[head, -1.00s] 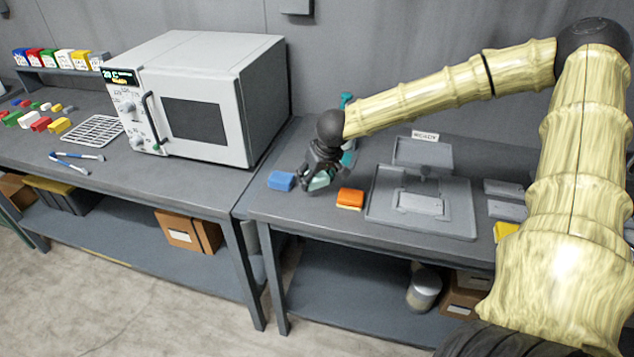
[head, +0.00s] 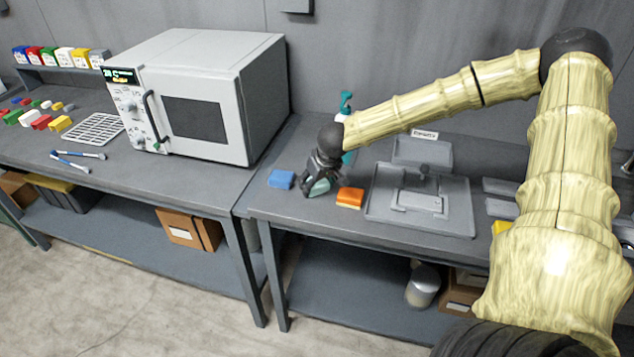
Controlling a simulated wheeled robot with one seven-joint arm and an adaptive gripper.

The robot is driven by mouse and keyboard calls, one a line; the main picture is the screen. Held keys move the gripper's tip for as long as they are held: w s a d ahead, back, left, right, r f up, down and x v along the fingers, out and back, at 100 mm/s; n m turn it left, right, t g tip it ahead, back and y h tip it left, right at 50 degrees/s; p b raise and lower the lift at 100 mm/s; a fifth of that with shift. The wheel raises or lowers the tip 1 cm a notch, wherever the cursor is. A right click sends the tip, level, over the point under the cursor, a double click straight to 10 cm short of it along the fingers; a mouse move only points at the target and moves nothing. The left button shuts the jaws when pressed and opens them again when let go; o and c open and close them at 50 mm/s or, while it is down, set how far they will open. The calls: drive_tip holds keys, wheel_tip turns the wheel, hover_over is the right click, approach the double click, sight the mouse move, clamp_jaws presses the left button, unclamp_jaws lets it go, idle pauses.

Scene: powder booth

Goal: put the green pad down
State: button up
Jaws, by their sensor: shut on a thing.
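The green pad (head: 319,187) is a pale teal-green block in the head view, at the table between a blue pad and an orange pad. My gripper (head: 318,184) is shut on it from above, and its dark fingers hide part of the pad. The pad is low over the right table (head: 292,212); I cannot tell whether it touches the surface. The blue pad (head: 281,180) lies to its left and the orange pad (head: 350,197) close to its right.
A grey fixture tray (head: 455,222) with a small plate stands right of the orange pad. A teal-topped bottle (head: 346,103) stands behind my gripper. A white oven (head: 200,105) is on the left bench. The table front near the gripper is clear.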

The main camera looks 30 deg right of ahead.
drive_tip(key=o, duration=1)
drive_tip(key=shift+v, duration=1.2)
drive_tip(key=v, duration=1)
drive_tip(key=shift+b, duration=0.35)
drive_tip(key=shift+w, duration=0.1)
